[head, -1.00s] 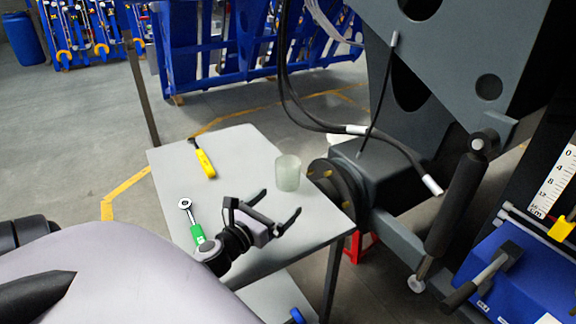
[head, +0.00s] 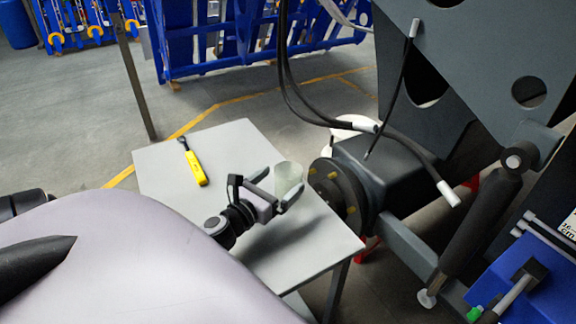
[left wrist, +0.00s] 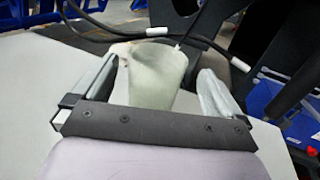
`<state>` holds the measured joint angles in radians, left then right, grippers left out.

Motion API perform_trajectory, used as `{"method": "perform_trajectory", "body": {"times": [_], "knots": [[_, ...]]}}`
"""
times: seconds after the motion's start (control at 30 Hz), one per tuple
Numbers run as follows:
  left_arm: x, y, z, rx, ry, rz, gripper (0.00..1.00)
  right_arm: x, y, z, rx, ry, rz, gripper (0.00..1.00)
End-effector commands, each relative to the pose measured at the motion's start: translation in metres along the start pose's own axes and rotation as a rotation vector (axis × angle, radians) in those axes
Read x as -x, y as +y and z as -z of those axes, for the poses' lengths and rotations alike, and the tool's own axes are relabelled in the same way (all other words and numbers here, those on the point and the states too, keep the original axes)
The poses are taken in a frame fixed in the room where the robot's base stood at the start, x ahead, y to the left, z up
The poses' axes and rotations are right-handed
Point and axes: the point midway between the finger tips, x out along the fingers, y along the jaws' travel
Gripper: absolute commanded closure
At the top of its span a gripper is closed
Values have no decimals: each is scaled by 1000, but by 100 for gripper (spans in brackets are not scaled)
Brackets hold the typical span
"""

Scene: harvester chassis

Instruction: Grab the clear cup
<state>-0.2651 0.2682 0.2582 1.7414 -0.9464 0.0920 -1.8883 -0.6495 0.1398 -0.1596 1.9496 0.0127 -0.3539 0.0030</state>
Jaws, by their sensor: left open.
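The clear cup (head: 289,177) stands upright near the far right part of the small grey table (head: 310,243). It looks pale green and see-through. My left gripper (head: 276,188) is open, with its fingers at either side of the cup's near part. In the left wrist view the cup (left wrist: 157,76) shows between the two spread fingers of my left gripper (left wrist: 152,88). I cannot tell whether a finger touches it. My right gripper is not in view.
A yellow-handled tool (head: 194,167) lies on the table left of the cup. The grey chassis with a round dark hub (head: 338,192) stands close to the table's right edge. Black hoses (head: 287,70) hang behind the cup. The table's front part is clear.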

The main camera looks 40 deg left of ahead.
Motion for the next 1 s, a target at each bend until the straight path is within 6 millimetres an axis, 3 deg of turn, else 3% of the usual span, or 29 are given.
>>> {"method": "perform_trajectory", "body": {"times": [0.53, 0.9, 0.93, 1.0], "knots": [[-55, 3, 5, 1, -1, 1, 0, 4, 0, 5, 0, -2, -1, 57], [-62, 4, 6, 0, 1, 1, 0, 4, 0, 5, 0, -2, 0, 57], [-62, 4, 6, 0, 1, 1, 6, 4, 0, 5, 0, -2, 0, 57], [-62, 4, 6, 0, 0, 1, 29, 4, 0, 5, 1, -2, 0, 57]]}}
